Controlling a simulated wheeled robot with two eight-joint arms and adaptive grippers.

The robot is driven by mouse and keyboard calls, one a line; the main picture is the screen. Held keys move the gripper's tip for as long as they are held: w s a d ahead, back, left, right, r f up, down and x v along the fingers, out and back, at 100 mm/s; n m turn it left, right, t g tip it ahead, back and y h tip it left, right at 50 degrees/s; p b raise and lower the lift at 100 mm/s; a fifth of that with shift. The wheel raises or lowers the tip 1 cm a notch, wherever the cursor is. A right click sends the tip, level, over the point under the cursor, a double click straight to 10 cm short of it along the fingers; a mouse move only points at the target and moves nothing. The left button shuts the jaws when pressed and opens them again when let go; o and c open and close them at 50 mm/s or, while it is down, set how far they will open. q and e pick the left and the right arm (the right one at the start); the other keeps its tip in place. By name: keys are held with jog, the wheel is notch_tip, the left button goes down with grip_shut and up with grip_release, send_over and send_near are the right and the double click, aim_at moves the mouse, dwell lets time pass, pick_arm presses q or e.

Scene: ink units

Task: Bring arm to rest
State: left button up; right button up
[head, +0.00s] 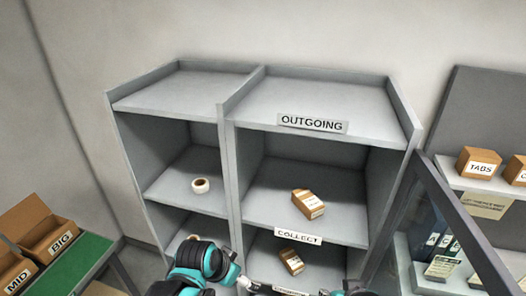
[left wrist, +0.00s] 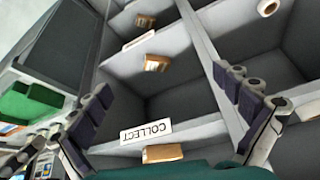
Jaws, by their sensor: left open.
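My left arm (head: 203,263), teal and black, enters at the bottom of the head view, in front of the lower part of the grey shelf unit (head: 232,170). In the left wrist view my left gripper (left wrist: 162,82) is open, its dark padded fingers wide apart with nothing held between them. Beyond the fingers that view shows shelf compartments and the COLLECT label (left wrist: 146,132). The head view does not show the fingers clearly. My right gripper cannot be made out.
A carton (head: 308,204) lies on the shelf above the COLLECT label (head: 298,236); another carton (head: 291,261) sits below. A white roll (head: 200,185) is in the left bay. A green-topped bench (head: 80,262) with bins stands left; a dark-framed cabinet (head: 462,225) stands right.

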pick_arm(q)
jog(key=s+a+f+n+t+y+b, duration=0.1)
jog(key=s+a+f+n+b, duration=0.2)
jog(key=f+b, duration=0.4)
jog(key=s+a+f+n+t+y+b, duration=0.1)
jog(key=s+a+f+n+b, duration=0.2)
jog(key=a+f+b, duration=0.4)
jog(key=shift+s+a+f+n+t+b, duration=0.3)
jog(key=shift+s+f+b, duration=0.2)
jog(key=shift+s+b, duration=0.45)
